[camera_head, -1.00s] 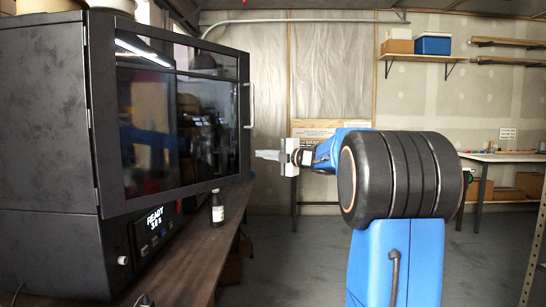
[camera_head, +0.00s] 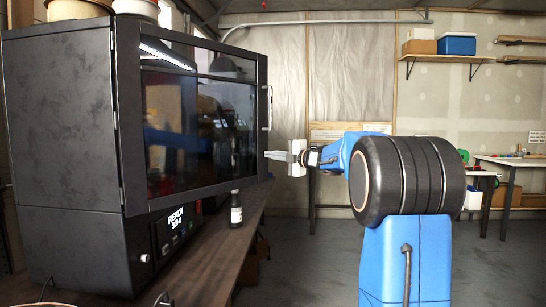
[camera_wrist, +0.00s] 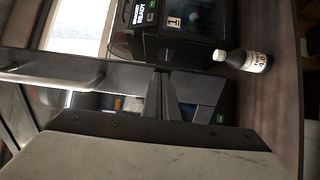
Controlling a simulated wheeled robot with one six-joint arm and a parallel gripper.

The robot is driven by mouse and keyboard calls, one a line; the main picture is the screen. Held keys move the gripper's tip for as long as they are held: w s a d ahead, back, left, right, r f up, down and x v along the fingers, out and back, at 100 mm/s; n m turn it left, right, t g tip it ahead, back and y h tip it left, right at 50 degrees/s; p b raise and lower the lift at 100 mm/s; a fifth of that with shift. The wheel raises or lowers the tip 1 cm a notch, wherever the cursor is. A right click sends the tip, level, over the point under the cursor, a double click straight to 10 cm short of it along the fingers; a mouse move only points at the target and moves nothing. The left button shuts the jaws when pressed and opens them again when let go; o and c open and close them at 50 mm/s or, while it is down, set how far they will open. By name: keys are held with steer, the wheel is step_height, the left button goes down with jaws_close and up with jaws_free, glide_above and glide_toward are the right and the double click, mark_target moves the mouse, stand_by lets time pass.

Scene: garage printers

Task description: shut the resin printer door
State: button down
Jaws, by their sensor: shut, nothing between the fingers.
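The resin printer (camera_head: 62,130) is a large black box on a wooden bench at the left of the head view. Its dark glazed door (camera_head: 195,115) is hinged on the near side and stands partly open, with a pale vertical handle (camera_head: 267,108) at its far edge. My gripper (camera_head: 268,155) is shut and empty, level with the lower door edge and close to it, below the handle. In the wrist view the door handle (camera_wrist: 55,75) lies at the left, and the shut fingers (camera_wrist: 162,95) lie over the door frame. Whether they touch it I cannot tell.
A dark bottle with a white label (camera_head: 236,210) stands on the bench (camera_head: 215,262) beneath the door; it also shows in the wrist view (camera_wrist: 243,60). Round containers sit on the printer top. Floor to the right is free, with a white table (camera_head: 510,160) beyond.

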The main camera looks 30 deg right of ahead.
steer(key=w+a+n+g+y, duration=0.1)
steer(key=w+a+y, duration=0.1)
steer(key=w+a, duration=0.4)
steer(key=w+a+n+g+y, duration=0.1)
steer(key=w+a, duration=0.5)
steer(key=w, duration=0.9)
steer(key=shift+w+n+y, duration=0.2)
steer(key=shift+n+y, duration=0.2)
steer(key=shift+y, duration=0.1)
steer(key=shift+a, duration=0.1)
